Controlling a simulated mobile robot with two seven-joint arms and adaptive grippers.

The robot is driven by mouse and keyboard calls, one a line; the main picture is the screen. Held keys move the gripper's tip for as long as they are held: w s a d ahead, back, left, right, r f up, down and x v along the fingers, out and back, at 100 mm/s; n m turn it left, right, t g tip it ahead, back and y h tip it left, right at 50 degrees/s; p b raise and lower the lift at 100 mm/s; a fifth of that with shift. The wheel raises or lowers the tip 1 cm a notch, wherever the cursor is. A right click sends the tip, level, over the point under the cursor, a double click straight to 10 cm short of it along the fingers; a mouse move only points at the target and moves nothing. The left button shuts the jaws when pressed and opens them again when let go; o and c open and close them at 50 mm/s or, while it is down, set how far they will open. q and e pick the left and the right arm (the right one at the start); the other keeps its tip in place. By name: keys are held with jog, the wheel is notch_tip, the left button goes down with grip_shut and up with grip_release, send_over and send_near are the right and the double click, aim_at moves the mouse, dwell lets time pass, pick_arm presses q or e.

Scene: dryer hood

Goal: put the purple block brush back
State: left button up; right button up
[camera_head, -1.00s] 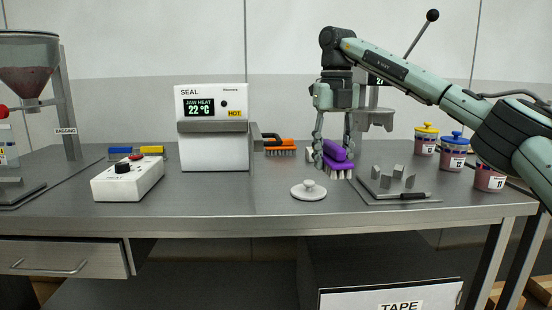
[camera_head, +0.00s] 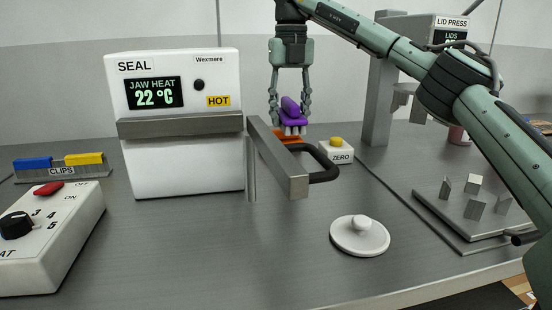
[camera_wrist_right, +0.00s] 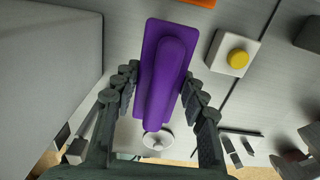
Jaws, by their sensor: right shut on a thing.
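The purple block brush (camera_head: 291,108) has a purple back and grip with pale bristles pointing down. My right gripper (camera_head: 290,118) is shut on it, with one finger on each side. The brush appears raised above the bench, in front of the sealer's far right side. In the right wrist view the brush (camera_wrist_right: 163,75) lies lengthwise between the fingers of my right gripper (camera_wrist_right: 158,95). An orange brush (camera_head: 287,137) shows just below it in the head view, partly hidden by the sealer's handle. My left gripper is out of view.
The white sealer (camera_head: 185,165) marked HOT has a grey bar handle (camera_head: 278,158) jutting out in front of the brushes. A ZERO button box (camera_head: 336,152) stands to the right. A white round lid (camera_head: 360,236) lies on the bench in front. A lid press (camera_head: 381,95) stands behind.

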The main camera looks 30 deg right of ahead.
jog(key=shift+w+f, duration=0.1)
jog(key=shift+f, duration=0.15)
notch_tip(320, 180, down, 5)
jog(key=shift+f, duration=0.1)
notch_tip(320, 180, down, 4)
jog(key=shift+r, duration=0.15)
jog(key=shift+f, duration=0.4)
jog(key=o, duration=1.1)
jog(key=shift+r, duration=0.6)
notch_tip(320, 180, up, 10)
jog(key=shift+r, duration=0.25)
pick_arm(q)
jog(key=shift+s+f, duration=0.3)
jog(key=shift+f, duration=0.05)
pick_arm(e)
jog(key=shift+r, duration=0.4)
